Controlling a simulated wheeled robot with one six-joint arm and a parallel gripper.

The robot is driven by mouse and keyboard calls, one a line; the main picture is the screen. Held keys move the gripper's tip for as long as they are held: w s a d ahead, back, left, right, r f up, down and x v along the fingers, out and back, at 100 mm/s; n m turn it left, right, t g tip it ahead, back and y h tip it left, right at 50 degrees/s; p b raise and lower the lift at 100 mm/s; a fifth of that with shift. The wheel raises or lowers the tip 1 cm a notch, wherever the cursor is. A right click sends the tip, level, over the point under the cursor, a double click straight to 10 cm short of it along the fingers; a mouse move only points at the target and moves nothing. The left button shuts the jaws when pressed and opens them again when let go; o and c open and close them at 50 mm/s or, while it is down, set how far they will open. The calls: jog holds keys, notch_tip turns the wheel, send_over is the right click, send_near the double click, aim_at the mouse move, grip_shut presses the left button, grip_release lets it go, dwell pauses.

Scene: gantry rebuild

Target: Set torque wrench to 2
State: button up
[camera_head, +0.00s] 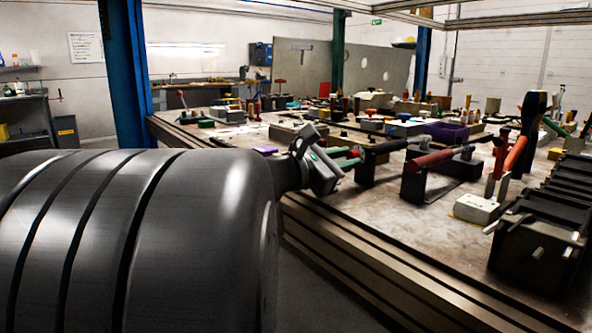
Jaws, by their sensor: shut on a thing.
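My gripper (350,157) is over the table's near edge, at the end of my arm. Its jaws are at the left end of a black-handled bar tool (385,147), which appears to be the torque wrench, and look shut on that end. The tool lies level on a dark stand (366,172). A similar tool with a red handle (430,159) lies on another dark stand (415,186) to the right, apart from my gripper. The scale and any setting marks are too small to read. My arm hides part of the near side.
The long workbench (400,236) is crowded with tools and parts further back. A black ribbed block (535,240) stands at the near right, beside a white box (476,208) and an upright dark-orange tool (525,130). Blue posts (127,75) rise behind.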

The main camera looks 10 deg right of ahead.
jog(key=m, duration=0.3)
jog(key=shift+m, duration=1.8)
jog(key=o, duration=0.9)
jog(key=shift+o, duration=0.2)
jog(key=shift+a, duration=0.1)
jog(key=p+v, duration=0.3)
jog(key=v, duration=1)
jog(key=shift+a+p, duration=0.3)
